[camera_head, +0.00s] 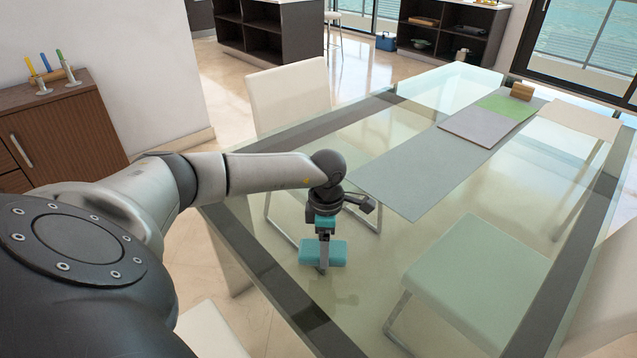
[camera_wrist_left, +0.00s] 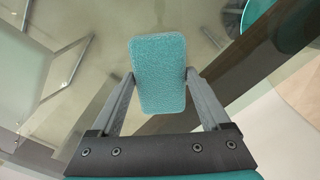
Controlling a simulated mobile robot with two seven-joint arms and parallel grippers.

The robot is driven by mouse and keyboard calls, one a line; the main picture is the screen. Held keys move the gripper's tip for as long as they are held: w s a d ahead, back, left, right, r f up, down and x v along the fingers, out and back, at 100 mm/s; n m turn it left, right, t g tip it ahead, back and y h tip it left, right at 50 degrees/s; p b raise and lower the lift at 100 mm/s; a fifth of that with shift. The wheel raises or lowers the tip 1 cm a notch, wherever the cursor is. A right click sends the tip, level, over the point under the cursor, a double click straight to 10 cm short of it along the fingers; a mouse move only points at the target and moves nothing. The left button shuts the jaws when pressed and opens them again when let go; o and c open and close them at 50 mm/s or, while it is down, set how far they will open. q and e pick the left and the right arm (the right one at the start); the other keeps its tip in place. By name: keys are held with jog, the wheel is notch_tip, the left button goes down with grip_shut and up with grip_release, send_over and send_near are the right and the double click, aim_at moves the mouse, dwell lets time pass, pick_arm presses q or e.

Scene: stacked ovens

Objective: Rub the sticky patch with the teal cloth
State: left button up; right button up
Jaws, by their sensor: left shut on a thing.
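My left gripper (camera_head: 323,245) points down over the near left part of the glass table (camera_head: 385,265). It is shut on the teal cloth (camera_head: 334,253), a thick rounded block. In the left wrist view the cloth (camera_wrist_left: 160,60) sits between the two fingers of my left gripper (camera_wrist_left: 160,80). The cloth is at or just above the glass; I cannot tell if it touches. A faint brownish mark (camera_head: 347,299) shows on the glass near the cloth; I cannot tell if it is the sticky patch or a reflection. My right gripper is not in view.
A grey runner (camera_head: 415,182) lies along the table, with a grey mat (camera_head: 478,127), a green mat (camera_head: 505,106) and a wooden block (camera_head: 522,91) toward the far end. Chairs stand around the table. The glass around the cloth is clear of standing objects.

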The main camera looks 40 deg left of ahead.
pick_arm(q)
jog(key=shift+d, duration=0.25)
notch_tip(320, 180, up, 6)
jog(key=p, duration=0.5)
dwell(0.4)
notch_tip(320, 180, up, 3)
jog(key=shift+r+p, duration=0.1)
jog(key=shift+p, duration=1.1)
